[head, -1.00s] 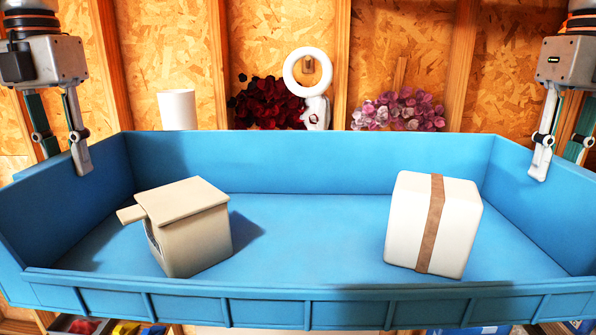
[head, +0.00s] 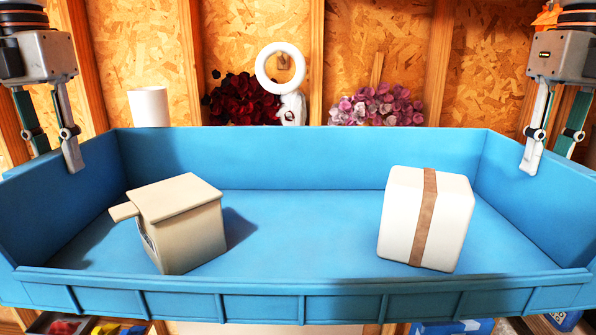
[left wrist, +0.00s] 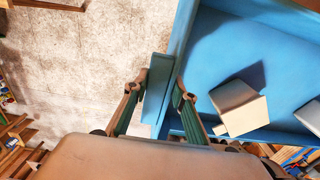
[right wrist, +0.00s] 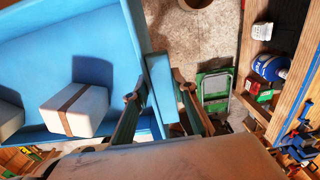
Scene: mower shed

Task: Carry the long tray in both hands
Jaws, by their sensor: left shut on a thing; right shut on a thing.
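The long blue tray (head: 300,303) spans the head view and looks about level. A beige box-shaped thing with a slanted lid (head: 185,235) stands on its floor at the left. A white block with a brown band (head: 400,215) stands on its floor at the right. My left gripper (head: 58,165) is shut on the tray's left end wall, one finger inside. My right gripper (head: 545,165) is shut on the right end wall. The wrist views show the left fingers (left wrist: 160,92) and the right fingers (right wrist: 160,92) on either side of the wall.
Behind the tray are a white cylinder (head: 149,107), dark red flowers (head: 240,98), a white ring-shaped thing (head: 262,72) and pink flowers (head: 375,105) before a wooden wall. The right wrist view shows a shelf (right wrist: 250,85) and a green folded thing (right wrist: 213,88) beside the tray.

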